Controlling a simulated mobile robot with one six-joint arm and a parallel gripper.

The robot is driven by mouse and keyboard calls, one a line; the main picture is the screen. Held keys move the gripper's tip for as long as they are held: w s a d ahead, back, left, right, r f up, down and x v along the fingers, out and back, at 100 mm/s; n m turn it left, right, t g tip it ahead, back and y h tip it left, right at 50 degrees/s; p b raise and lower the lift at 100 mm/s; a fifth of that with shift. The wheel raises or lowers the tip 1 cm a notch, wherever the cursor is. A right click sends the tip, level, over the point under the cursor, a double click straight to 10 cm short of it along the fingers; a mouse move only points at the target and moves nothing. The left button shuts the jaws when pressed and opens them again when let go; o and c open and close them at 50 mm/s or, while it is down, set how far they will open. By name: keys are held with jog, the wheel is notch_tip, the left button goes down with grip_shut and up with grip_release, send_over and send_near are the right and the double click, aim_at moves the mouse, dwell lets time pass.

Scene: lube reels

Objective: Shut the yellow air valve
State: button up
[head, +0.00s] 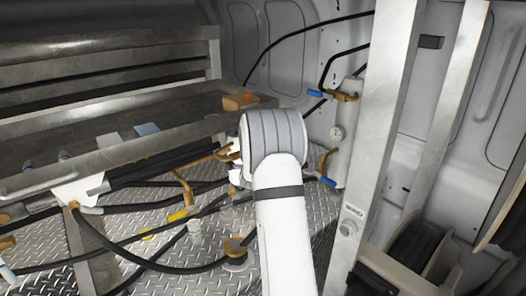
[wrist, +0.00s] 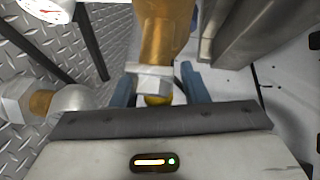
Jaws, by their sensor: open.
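In the head view, a yellow handle (head: 178,215) shows low on a brass fitting left of my arm, above the tread-plate floor. A second small yellow piece (head: 147,234) lies to its left. I cannot tell which one is the air valve. My gripper is mostly hidden behind my white arm in the head view. In the wrist view, my gripper (wrist: 158,70) is open, its two blue-grey fingers on either side of a brass fitting (wrist: 162,35) with a silver hex nut (wrist: 150,82). A yellow-gold end (wrist: 158,99) shows below the nut, close to the palm. Contact is unclear.
A metal shelf (head: 110,137) runs along the left. Black hoses (head: 150,262) cross the floor. Two blue-handled valves (head: 315,93) (head: 327,181) sit on a panel right of my arm. A metal post (head: 372,130) stands further right. A gauge (wrist: 42,10) shows at upper left in the wrist view.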

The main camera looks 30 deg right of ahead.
jog(key=shift+c, duration=0.4)
grip_shut()
